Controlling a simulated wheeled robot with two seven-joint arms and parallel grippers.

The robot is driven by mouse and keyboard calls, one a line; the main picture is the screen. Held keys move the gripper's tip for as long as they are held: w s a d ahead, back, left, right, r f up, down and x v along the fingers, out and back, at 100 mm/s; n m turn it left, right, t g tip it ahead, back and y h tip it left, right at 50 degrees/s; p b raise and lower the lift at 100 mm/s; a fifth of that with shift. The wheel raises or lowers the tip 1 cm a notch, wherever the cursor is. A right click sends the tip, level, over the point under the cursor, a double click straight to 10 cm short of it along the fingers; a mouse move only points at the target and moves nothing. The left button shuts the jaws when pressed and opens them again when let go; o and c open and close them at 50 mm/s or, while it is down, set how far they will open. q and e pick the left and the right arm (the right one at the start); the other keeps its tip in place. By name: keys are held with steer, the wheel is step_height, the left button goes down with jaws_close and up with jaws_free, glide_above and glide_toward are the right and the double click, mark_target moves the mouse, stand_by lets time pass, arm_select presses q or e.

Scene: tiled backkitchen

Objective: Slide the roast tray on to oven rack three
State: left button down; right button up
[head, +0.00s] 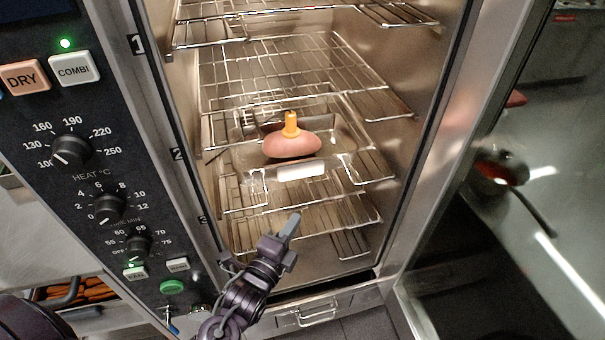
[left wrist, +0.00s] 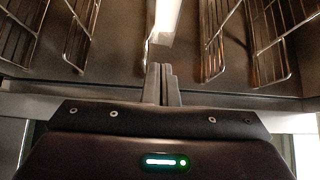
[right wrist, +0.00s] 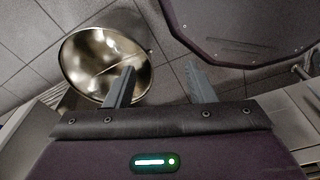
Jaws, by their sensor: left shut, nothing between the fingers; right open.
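The roast tray (head: 245,160) is a clear, shallow pan inside the open oven, with a white patch (head: 301,172) on its front. A pinkish-brown roast (head: 291,146) with an orange top piece sits in it. The tray appears to lie on a wire rack (head: 240,207) between the marks 2 and 3; its exact level is hard to tell. My left gripper (head: 292,226) is shut and empty, in front of and below the tray, apart from it. Its closed fingers (left wrist: 161,84) show in the left wrist view. My right gripper (right wrist: 158,86) is open and empty, away from the oven.
More wire racks (head: 290,70) lie above and below the tray. The control panel (head: 100,150) stands left of the opening, and the open glass door (head: 500,190) is at the right. The right wrist view shows a metal bowl (right wrist: 104,58) over grey floor tiles.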

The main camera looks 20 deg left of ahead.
mark_target(301, 176)
arm_select(q)
steer(key=w+p, duration=0.2)
steer(key=w, duration=0.3)
steer(key=w+p, duration=0.2)
steer(key=w, duration=0.4)
steer(key=shift+w+a+r, duration=0.15)
steer(key=shift+w+a, duration=0.05)
steer(key=shift+w, duration=0.05)
steer(key=shift+w+a, duration=0.35)
steer(key=shift+w+a+b, duration=0.6)
steer(key=shift+w+a, duration=0.2)
steer(key=shift+w, duration=0.25)
steer(key=shift+w+a, duration=0.15)
steer(key=shift+w, duration=0.05)
arm_select(e)
steer(key=s+r, duration=0.2)
steer(key=s, duration=0.1)
steer(key=shift+d+r, duration=0.3)
steer(key=shift+r, duration=0.1)
arm_select(q)
steer(key=shift+s+f, duration=0.15)
steer(key=shift+f, duration=0.05)
arm_select(e)
steer(key=shift+s+d, duration=0.1)
steer(key=shift+d, duration=0.05)
